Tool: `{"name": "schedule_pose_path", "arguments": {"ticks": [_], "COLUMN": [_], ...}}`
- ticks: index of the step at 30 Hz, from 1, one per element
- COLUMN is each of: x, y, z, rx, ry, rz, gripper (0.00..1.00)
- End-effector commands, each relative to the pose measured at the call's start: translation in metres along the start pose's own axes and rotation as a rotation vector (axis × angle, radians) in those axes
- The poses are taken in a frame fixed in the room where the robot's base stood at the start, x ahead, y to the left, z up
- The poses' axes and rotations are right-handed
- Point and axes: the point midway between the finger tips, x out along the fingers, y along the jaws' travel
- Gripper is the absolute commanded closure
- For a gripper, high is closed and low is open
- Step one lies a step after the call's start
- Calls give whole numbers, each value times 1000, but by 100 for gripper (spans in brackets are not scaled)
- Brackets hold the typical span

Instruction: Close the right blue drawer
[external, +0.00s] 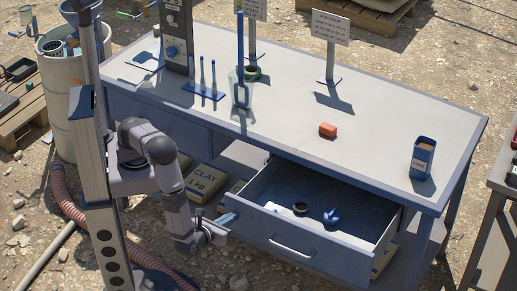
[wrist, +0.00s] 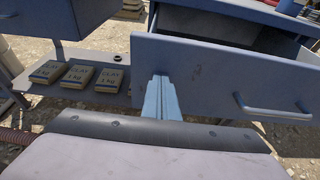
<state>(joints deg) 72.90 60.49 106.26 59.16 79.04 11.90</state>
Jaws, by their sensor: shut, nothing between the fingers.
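The right blue drawer (external: 290,243) is pulled well out of the workbench, with a pale bar handle (external: 292,248) on its front. A dark ring (external: 300,208) and a blue object (external: 331,217) lie inside it. In the wrist view the drawer front (wrist: 215,85) fills the right half, with its handle (wrist: 272,108) at the far right. My gripper (external: 229,217) is shut and empty at the left end of the drawer front. Its fingers (wrist: 162,85) overlap the front's left part in the wrist view; I cannot tell if they touch.
Clay packs (external: 206,182) lie on the shelf under the bench. Gravelly ground lies before the drawer.

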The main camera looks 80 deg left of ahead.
Motion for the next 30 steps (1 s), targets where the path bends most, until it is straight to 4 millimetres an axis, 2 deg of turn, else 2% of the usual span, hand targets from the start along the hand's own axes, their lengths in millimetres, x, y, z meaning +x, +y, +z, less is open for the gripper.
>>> {"name": "schedule_pose_path", "arguments": {"ticks": [3,18,24,30], "x": [32,166,210,239], "y": [2,3,2,1], "z": [13,51,65,75], "rx": [1,-3,-2,-2], "ry": [-1,0,0,-1], "rz": [10,9,6,3], "gripper": [100,100,100,100]}}
